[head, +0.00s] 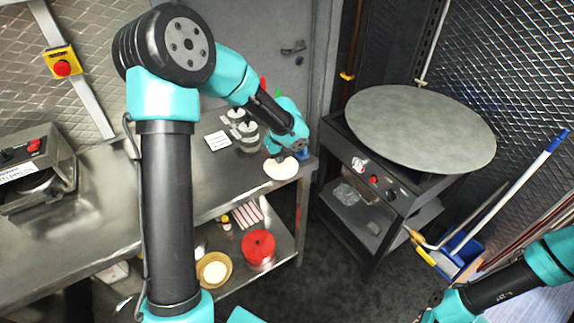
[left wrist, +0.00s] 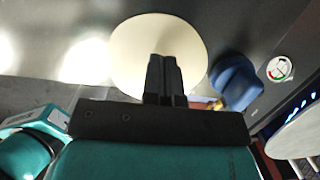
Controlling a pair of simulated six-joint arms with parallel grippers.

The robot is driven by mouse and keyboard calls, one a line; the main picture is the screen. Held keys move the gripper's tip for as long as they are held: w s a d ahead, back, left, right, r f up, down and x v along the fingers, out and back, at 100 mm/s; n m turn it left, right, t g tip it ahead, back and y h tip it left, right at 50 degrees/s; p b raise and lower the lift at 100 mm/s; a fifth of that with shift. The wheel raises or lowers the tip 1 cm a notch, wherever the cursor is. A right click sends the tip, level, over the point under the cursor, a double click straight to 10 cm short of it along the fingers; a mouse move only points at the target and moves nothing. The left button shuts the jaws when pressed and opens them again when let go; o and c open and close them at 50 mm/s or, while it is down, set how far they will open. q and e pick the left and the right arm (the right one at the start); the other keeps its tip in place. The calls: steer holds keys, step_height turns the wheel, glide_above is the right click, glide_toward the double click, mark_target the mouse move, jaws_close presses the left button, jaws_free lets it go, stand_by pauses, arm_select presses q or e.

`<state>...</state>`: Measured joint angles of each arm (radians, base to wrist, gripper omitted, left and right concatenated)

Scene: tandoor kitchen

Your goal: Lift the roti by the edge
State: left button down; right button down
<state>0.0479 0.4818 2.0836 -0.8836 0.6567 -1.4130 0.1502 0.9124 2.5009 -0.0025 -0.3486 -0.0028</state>
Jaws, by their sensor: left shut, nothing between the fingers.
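The roti (head: 281,168) is a pale round disc lying at the right end of the steel counter, near its front edge. In the left wrist view the roti (left wrist: 140,50) fills the upper middle. My left gripper (head: 285,153) is over the far side of the roti in the head view. In the left wrist view my left gripper (left wrist: 163,62) has its dark fingers together in front of the roti, with nothing between them. I cannot tell whether the fingertips touch the roti. My right arm shows at the lower right of the head view; its fingers are not clear.
A blue object (left wrist: 234,80) sits right beside the roti. Glass jars (head: 246,132) and a white card (head: 217,141) stand behind it on the counter. A large round griddle (head: 420,125) is on a stand to the right, across a floor gap. A press (head: 38,165) is at far left.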

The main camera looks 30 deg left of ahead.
arm_select(q)
steer(key=shift+w+a+f, duration=0.15)
steer(key=shift+w+a, duration=0.1)
steer(key=shift+a, duration=0.2)
steer(key=shift+s+d+f, duration=0.1)
steer(key=shift+s+f, duration=0.05)
steer(key=shift+f, duration=0.6)
steer(key=shift+f, duration=0.1)
steer(key=shift+s+d, duration=0.4)
steer(key=shift+d, duration=0.3)
steer(key=shift+w+r, duration=0.1)
steer(key=shift+r, duration=0.7)
